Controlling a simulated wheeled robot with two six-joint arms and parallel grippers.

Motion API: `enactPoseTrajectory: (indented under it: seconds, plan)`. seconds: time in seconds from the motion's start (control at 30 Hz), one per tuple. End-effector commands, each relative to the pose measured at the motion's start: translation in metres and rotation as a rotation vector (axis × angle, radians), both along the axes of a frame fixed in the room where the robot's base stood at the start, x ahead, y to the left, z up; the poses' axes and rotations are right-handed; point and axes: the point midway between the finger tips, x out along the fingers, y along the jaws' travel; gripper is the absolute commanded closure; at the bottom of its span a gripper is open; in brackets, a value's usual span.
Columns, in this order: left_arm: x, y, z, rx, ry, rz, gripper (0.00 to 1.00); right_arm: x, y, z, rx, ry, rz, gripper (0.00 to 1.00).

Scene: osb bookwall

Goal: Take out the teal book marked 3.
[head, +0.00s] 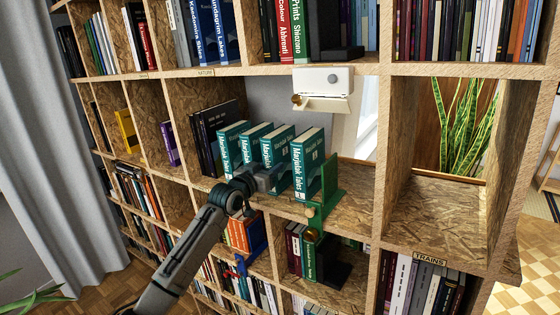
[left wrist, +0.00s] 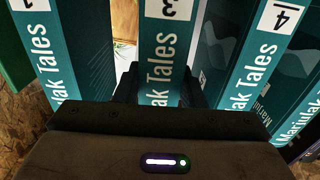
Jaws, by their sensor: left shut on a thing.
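Several teal "Marjulak Tales" books stand upright in a row on the middle shelf. The book marked 3 (left wrist: 168,45) is in the centre of the left wrist view; in the head view it is third from the left (head: 268,151). My left gripper (head: 272,178) is shut on it low on the spine, one dark finger on each side, as the left wrist view shows (left wrist: 160,92). The book marked 1 (head: 301,168) is to its right in the head view, across a gap. The book marked 4 (left wrist: 250,60) is on its other side. My right gripper is not in view.
A green bookend (head: 331,180) stands right beside the book marked 1. A white box-like device (head: 322,82) hangs above, under the upper shelf board. Dark books (head: 212,140) stand left of the teal row. The compartment to the right (head: 435,205) has a bare floor.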

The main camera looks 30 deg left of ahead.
Motion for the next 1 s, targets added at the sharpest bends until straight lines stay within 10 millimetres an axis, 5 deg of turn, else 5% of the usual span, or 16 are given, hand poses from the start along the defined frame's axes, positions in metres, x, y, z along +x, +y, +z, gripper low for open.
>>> enactPoseTrajectory:
  seconds: [0.87, 0.9, 1.0]
  plan:
    - [-0.026, 0.002, -0.001, -0.001, 0.003, 0.0, 0.93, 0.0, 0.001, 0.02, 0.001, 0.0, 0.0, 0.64]
    - [-0.026, 0.002, -0.001, -0.001, 0.003, 0.0, 0.58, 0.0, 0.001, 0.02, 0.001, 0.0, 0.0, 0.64]
    - [-0.026, 0.002, -0.001, -0.001, 0.003, 0.0, 0.38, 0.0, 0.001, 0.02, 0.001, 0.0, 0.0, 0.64]
